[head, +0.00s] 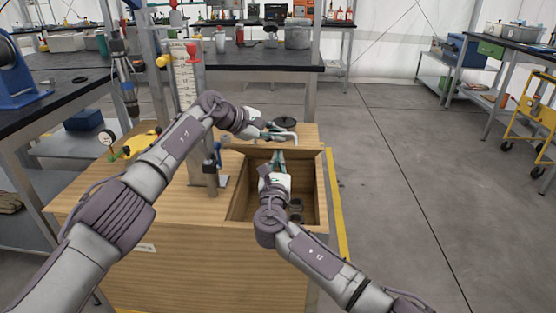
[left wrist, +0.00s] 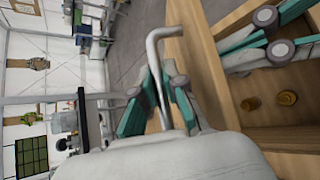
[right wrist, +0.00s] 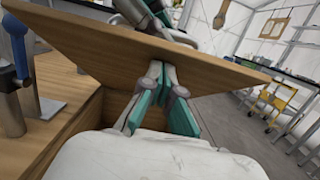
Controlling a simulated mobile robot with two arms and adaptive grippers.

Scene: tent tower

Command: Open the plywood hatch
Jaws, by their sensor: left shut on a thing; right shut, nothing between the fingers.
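The plywood hatch (head: 306,153) is raised at a tilt at the far side of a square opening in the wooden cabinet's top. In the right wrist view, the hatch (right wrist: 85,42) slants across above the opening. My left gripper (head: 280,134) is shut on a bent metal handle (left wrist: 152,48) at the hatch. My right gripper (head: 278,160) is over the opening, on the near side of the raised hatch, shut and empty. In the right wrist view its fingertips (right wrist: 160,76) are close to the hatch panel; I cannot tell whether they touch.
A black-topped bench (head: 270,62) is beyond; floor (head: 420,180) to the right is clear.

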